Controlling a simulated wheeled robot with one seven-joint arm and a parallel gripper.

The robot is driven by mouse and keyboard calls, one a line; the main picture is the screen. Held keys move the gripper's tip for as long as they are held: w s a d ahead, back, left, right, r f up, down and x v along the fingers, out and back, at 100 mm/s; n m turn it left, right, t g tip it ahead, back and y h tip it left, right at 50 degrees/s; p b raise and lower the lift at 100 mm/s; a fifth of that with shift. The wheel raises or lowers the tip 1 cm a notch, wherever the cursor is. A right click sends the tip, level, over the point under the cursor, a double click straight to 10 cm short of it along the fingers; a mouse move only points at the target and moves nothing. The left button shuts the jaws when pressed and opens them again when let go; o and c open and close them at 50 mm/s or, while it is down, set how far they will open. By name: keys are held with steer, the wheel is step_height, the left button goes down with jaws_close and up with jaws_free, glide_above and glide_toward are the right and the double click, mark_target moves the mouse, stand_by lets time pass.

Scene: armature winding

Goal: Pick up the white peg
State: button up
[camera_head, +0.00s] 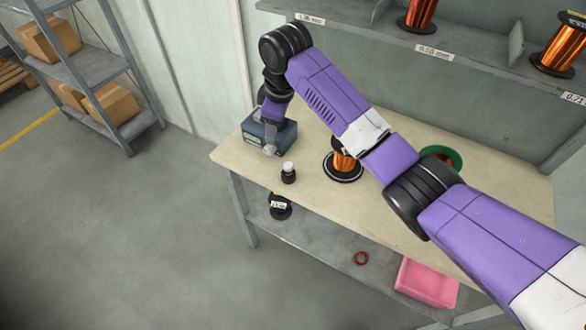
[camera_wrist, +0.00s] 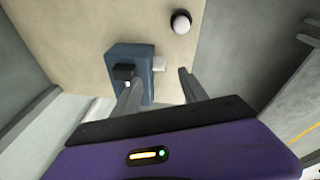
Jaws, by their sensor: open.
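My gripper (camera_wrist: 158,84) is open, its two fingers apart with nothing held between them. It hangs low over the near left end of the workbench, beside a blue box-like device (camera_wrist: 150,56). A short white stub (camera_wrist: 159,64) sticks out from that device toward the gap between the fingers. The blue device also shows in the head view (camera_head: 256,133), partly behind the gripper. A separate upright piece with a round white top (camera_wrist: 181,20) and a dark base stands apart from the fingers, also in the head view (camera_head: 288,167). I cannot tell which white part is the peg.
The workbench (camera_head: 304,197) holds a copper wire spool (camera_head: 343,166) and a green-rimmed spool (camera_head: 441,157). A wall shelf (camera_head: 390,39) with copper spools runs behind.

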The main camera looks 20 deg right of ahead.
mark_target(289, 165)
steer(key=s+g, duration=0.1)
steer(key=s+d+f+g, duration=0.1)
steer(key=s, duration=0.1)
steer(key=s+f, duration=0.1)
steer(key=s, duration=0.1)
steer(key=shift+s+d+n+g+h, duration=0.2)
steer(key=shift+d+n+g+h, duration=0.1)
steer(key=shift+n+g, duration=0.1)
steer(key=shift+s+f, duration=0.1)
steer(key=shift+f, duration=0.2)
steer(key=f, duration=0.3)
steer(key=f+p, duration=0.1)
steer(key=f, duration=0.3)
steer(key=shift+s+a+f, duration=0.1)
steer(key=shift+s+a, duration=0.05)
steer(key=shift+a, duration=0.05)
jaws_close()
